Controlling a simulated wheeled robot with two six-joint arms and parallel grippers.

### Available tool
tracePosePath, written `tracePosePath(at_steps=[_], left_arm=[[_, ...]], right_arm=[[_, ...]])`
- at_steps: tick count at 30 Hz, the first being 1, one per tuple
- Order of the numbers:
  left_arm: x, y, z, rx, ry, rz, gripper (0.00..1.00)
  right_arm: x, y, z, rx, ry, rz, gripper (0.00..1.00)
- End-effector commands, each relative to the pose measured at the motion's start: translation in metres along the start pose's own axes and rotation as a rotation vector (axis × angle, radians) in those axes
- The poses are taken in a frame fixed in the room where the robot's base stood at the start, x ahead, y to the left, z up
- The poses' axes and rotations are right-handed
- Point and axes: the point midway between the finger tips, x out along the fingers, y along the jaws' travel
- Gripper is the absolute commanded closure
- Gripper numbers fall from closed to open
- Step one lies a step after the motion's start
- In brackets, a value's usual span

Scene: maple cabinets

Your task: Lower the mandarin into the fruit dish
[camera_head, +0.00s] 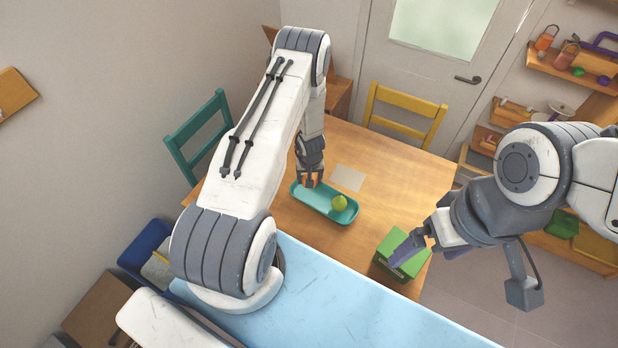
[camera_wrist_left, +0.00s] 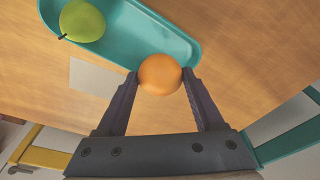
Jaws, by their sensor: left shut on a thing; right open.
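The mandarin (camera_wrist_left: 160,75) is orange and round, and sits between the fingertips of my left gripper (camera_wrist_left: 160,84), which is shut on it. In the left wrist view it overlaps the end of the teal fruit dish (camera_wrist_left: 178,40); its height above the dish is hard to tell. In the head view my left gripper (camera_head: 308,182) is over the far left end of the dish (camera_head: 322,206), and the mandarin is hidden. A green fruit (camera_head: 339,202) lies in the dish's near right part. My right gripper (camera_head: 408,252) is open and empty near a green box.
The green box (camera_head: 405,262) stands at the wooden table's (camera_head: 400,175) near right edge. A flat pale card (camera_head: 347,178) lies behind the dish. A yellow chair (camera_head: 405,115) and a teal chair (camera_head: 190,135) stand at the table.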

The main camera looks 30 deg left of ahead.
Motion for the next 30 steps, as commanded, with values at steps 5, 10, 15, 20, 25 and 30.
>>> tracePosePath(at_steps=[5,10,15,20,25,30], left_arm=[[0.0,-0.001,0.0,-0.002,0.0,0.0,0.93],[0.002,-0.003,0.0,-0.005,0.0,-0.001,0.93],[0.011,-0.003,0.001,-0.005,0.0,-0.001,0.93],[0.019,-0.003,0.002,-0.004,0.0,-0.001,0.93],[0.024,-0.003,0.003,-0.003,0.001,-0.001,0.93],[0.023,-0.003,0.003,-0.004,0.001,-0.001,0.93]], right_arm=[[0.0,0.0,0.0,0.0,0.0,0.0,0.0],[0.002,0.0,0.0,0.0,0.0,0.0,0.0],[0.009,0.001,0.001,0.0,0.0,0.0,0.0],[0.016,0.001,0.001,0.0,0.0,0.0,0.0],[0.021,0.002,0.001,0.0,0.0,0.0,0.0],[0.02,0.001,0.001,0.0,0.0,0.0,0.0]])
